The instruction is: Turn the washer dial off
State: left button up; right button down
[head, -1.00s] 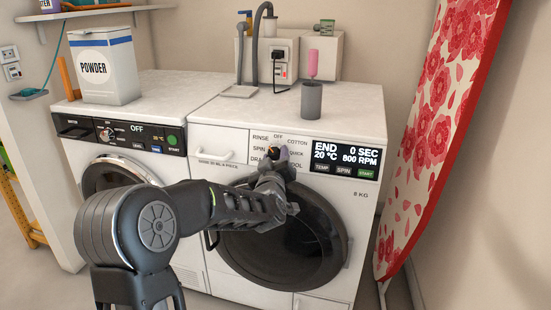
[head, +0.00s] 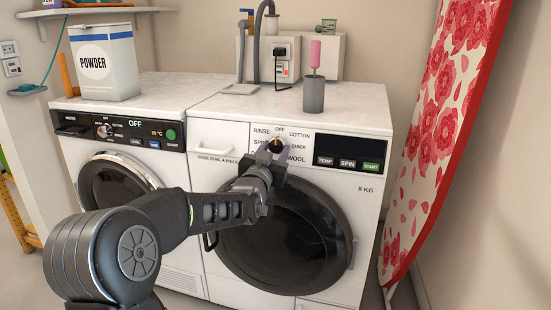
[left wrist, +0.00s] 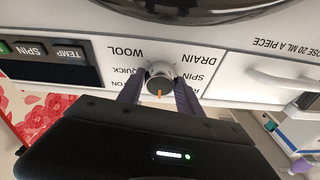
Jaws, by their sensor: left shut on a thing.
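The washer's dial (head: 276,146) is a dark round knob on the right machine's front panel, ringed by words such as RINSE, OFF, COTTON and WOOL. In the left wrist view the dial (left wrist: 160,79) shows upside down, its orange pointer aimed toward the panel's top edge, where OFF sits in the head view. My left gripper (head: 270,158) is shut on the dial, with one dark finger on each side of it. The washer's display (head: 349,146) is dark and blank. My right gripper is not in view.
A second machine (head: 120,140) stands to the left, its display reading OFF. A powder box (head: 105,65) and a grey cup (head: 314,95) with a pink-topped item stand on top. A floral ironing board (head: 440,130) leans at the right.

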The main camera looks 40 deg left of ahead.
pick_arm(q)
jog(key=shift+m, duration=0.6)
jog(key=shift+h, duration=0.3)
jog(key=o, duration=1.4)
jog(key=shift+c, duration=0.2)
jog(key=shift+s, duration=0.1)
jog(key=v, duration=0.7)
jog(key=shift+s+p, duration=0.3)
jog(key=shift+p, duration=0.1)
jog(key=shift+f, duration=0.15)
